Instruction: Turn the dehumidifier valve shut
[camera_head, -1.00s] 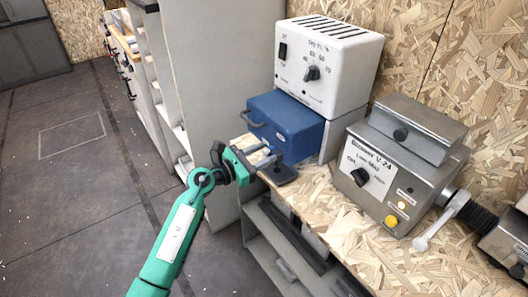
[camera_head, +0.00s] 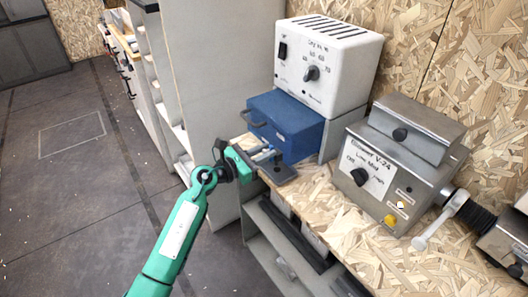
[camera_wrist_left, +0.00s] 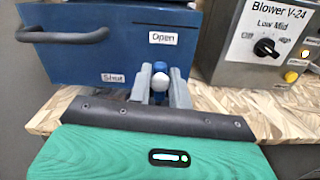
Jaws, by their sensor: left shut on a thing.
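The dehumidifier is a white box (camera_head: 330,62) with a dial, standing above a blue box (camera_head: 290,124) with a curved handle; the blue box also fills the upper left of the left wrist view (camera_wrist_left: 95,55). It carries an "Open" label and, lower left, a "Shut" label. The valve (camera_wrist_left: 159,69) is a small blue lever with a white round end, in front of the blue box between the labels. My left gripper (camera_head: 266,154) is shut on the valve, its grey fingers on both sides of it in the left wrist view (camera_wrist_left: 160,90). My right gripper is not in view.
A grey blower box (camera_head: 395,165) with a knob and yellow button stands to the right on the chipboard worktop (camera_head: 335,215). A lever and black hose (camera_head: 470,213) lie beyond it. A tall grey panel (camera_head: 215,80) rises behind left. The floor at left is clear.

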